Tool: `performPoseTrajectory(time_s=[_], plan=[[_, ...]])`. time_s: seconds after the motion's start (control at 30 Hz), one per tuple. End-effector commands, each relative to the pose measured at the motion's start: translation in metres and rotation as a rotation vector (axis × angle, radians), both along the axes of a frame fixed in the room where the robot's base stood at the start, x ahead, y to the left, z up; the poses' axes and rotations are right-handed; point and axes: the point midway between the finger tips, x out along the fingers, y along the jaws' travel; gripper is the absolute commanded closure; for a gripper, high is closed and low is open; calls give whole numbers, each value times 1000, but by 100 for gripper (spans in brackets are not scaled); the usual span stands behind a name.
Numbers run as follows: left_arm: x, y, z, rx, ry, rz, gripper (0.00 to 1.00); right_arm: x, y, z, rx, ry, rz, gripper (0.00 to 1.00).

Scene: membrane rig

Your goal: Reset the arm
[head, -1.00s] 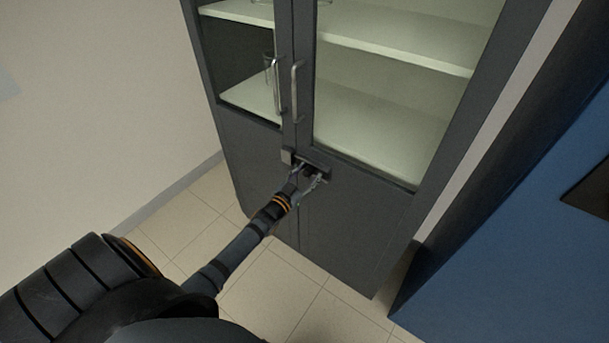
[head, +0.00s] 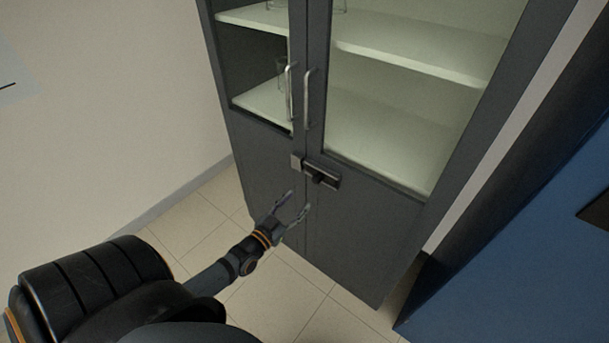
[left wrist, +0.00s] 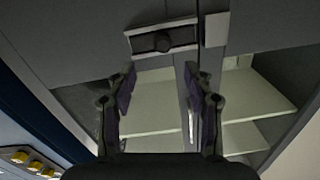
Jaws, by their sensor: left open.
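My left gripper (head: 294,205) is open and empty in the head view, in front of the cabinet's lower doors. Its tips are apart from the latch (head: 318,175), a metal bolt with a dark knob across the seam between the doors. In the left wrist view the open gripper's fingers (left wrist: 160,95) frame the cabinet, and the latch (left wrist: 163,40) shows beyond the fingertips. The small catch plate (head: 297,162) stands apart from the latch bar by a narrow gap. My right gripper is not in view.
The grey cabinet (head: 375,225) has shut glazed doors, pale shelves (head: 385,135) and two metal handles (head: 308,98). A glass (head: 282,75) stands inside. A blue unit (head: 520,200) is on the right. Tiled floor (head: 270,305) is clear at the front.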

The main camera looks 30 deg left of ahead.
Motion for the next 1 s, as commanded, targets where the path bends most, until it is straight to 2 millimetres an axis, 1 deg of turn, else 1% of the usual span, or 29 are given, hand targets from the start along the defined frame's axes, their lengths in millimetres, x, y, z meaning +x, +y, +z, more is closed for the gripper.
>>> performPoseTrajectory(time_s=[0.2,0.27,0.33,0.37,0.4,0.47,0.5,0.57,0.6,0.67,0.7,0.77,0.8,0.83,0.87,0.9,1.0], plan=[[0,0,-1,0,3,1,48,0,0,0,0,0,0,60],[-1,3,-9,2,23,8,48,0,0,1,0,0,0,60],[-6,9,-35,6,86,26,48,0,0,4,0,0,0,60],[-10,13,-51,10,127,36,48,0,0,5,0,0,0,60],[-18,18,-78,14,195,54,48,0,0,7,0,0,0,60],[-35,26,-125,18,317,82,48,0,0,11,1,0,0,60],[-51,30,-158,19,406,102,48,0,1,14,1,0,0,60],[-79,32,-204,17,537,126,48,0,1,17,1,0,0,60],[-100,31,-233,13,626,141,48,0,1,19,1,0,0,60],[-136,28,-273,9,760,159,48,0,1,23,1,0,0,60],[-162,23,-298,4,850,170,48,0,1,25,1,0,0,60],[-203,13,-330,-4,981,183,48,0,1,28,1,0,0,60],[-231,5,-348,-7,1064,187,48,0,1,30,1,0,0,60],[-251,-1,-359,-9,1123,190,48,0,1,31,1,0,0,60],[-270,-7,-369,-11,1178,193,48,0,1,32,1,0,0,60],[-293,-15,-379,-13,1244,193,48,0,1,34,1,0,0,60],[-340,-32,-395,-15,1372,192,48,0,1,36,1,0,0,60]])
